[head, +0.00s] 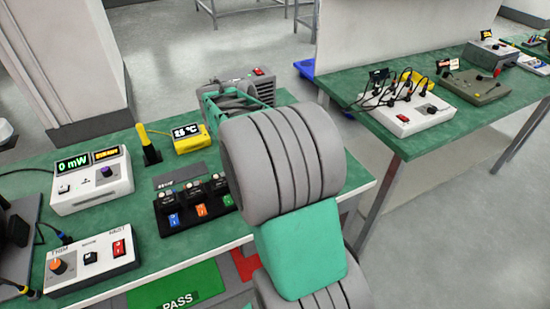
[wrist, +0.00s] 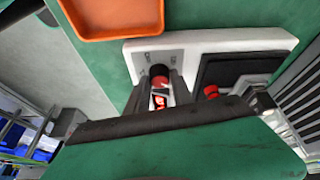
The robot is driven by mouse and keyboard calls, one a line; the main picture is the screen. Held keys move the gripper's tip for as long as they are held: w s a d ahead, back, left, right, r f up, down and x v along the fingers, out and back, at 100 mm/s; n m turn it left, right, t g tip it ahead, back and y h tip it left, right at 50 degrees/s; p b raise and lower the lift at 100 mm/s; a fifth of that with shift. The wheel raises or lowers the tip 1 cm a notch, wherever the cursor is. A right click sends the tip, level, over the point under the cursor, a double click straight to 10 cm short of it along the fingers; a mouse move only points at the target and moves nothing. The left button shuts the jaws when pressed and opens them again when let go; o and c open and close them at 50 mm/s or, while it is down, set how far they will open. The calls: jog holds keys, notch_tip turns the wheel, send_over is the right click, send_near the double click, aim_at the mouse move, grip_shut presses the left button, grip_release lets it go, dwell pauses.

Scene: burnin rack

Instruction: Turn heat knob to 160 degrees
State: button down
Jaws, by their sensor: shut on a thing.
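The knob's pointer and scale are too small to read. A yellow meter (head: 190,138) there shows about 25 °C.
In the wrist view, an orange tray (wrist: 115,16) lies close above the white unit, and a smaller red knob (wrist: 211,91) is to the right. In the head view, a black switch block (head: 190,205) and a grey finned box (head: 232,90) stand near my arm.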

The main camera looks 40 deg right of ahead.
dwell(0.3)
jog(key=c, duration=1.1)
grip_release()
jog(key=p+v, duration=0.1)
jog(key=v, duration=0.6)
jog(key=shift+a+r, duration=0.2)
jog(key=shift+r, duration=0.15)
